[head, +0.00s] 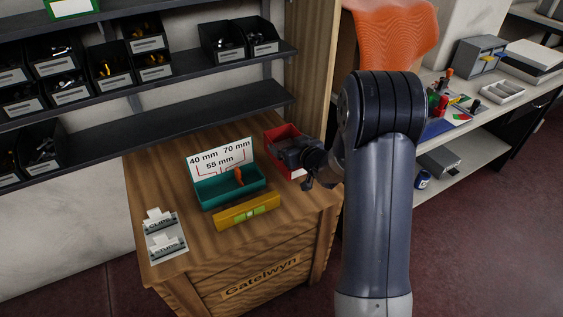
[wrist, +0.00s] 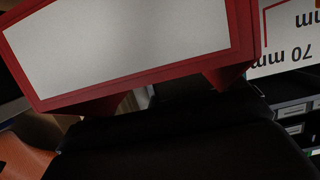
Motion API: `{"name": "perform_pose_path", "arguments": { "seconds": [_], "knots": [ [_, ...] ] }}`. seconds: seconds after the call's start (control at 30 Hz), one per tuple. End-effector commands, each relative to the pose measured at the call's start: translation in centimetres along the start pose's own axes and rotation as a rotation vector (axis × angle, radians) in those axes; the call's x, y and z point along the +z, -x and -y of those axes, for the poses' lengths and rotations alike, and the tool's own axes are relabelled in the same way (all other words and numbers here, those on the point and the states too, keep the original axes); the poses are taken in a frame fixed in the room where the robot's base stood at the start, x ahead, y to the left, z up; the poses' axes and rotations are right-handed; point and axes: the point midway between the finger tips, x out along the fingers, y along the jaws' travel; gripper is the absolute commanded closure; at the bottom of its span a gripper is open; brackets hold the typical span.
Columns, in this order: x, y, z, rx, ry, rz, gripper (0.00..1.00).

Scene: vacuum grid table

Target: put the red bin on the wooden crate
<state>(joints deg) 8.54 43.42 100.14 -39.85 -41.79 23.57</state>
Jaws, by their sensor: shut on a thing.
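The red bin (head: 281,134) is at the back right of the wooden crate's top (head: 165,155), beside the teal bin. My gripper (head: 297,153) is shut on the bin's near right side and partly hides it. I cannot tell whether the bin's base touches the crate top or is just above it. In the wrist view the red bin (wrist: 125,50) fills the upper part, with its large white label panel framed in red. The dark body of my gripper (wrist: 165,125) fills the lower middle, and its fingertips are hidden.
On the crate stand a teal bin (head: 228,189) with a dimension card, a yellow spirit level (head: 246,212) and a plate with white card holders (head: 163,235). Shelves (head: 190,124) of black bins are behind. A wooden panel (head: 310,60) rises at the back right.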

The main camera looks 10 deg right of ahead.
Motion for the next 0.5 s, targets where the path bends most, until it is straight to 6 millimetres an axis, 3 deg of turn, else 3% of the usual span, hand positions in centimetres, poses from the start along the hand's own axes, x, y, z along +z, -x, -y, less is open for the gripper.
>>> {"name": "perform_pose_path", "arguments": {
  "seconds": [0.33,0.5],
  "knots": [
    [3.8,-1.2,0.0,0.0,-0.001,0.001,0.38],
    [3.9,-1.2,0.0,0.001,0.001,-0.003,0.38]
  ]
}}
